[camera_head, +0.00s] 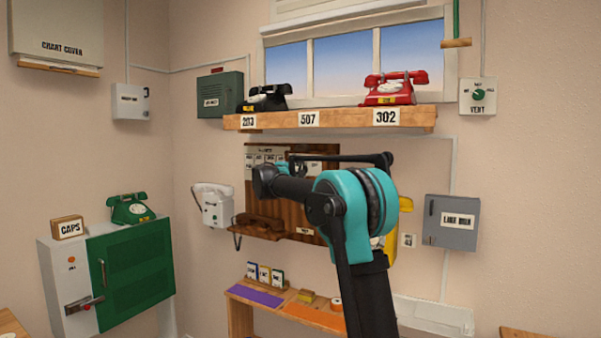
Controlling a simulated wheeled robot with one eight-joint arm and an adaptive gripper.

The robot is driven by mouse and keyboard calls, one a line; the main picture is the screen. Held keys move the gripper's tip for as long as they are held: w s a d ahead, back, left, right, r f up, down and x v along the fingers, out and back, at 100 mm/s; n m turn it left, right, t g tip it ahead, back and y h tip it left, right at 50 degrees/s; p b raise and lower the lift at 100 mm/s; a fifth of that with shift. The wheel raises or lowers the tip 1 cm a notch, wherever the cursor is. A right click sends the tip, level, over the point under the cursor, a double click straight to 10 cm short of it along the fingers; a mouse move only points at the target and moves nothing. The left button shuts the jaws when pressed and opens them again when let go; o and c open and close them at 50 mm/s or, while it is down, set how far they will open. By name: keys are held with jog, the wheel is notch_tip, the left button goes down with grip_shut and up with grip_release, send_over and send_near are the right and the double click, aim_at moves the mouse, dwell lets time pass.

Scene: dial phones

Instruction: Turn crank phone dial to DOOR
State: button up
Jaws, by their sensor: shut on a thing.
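My arm reaches up from the bottom of the picture through a teal joint, with dark links bending left in front of a dark wooden wall panel (238,172). I cannot make out my gripper's fingers; they appear hidden behind the arm. A brown handset (259,222) lies at the panel's lower left. The panel has pale paper labels at its top left. I cannot tell for sure which phone is the crank phone. No dial marked DOOR is readable.
A shelf (345,119) above bears a black phone (267,98) and a red phone (394,88). A white wall phone (213,204) hangs left of the panel. A yellow thing (400,224) shows behind my arm, near a grey box (450,222). A low bench (240,318) stands below.

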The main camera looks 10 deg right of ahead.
jog(key=shift+n, duration=0.6)
jog(key=o, duration=1.2)
jog(key=shift+c, duration=0.2)
jog(key=v, duration=1.2)
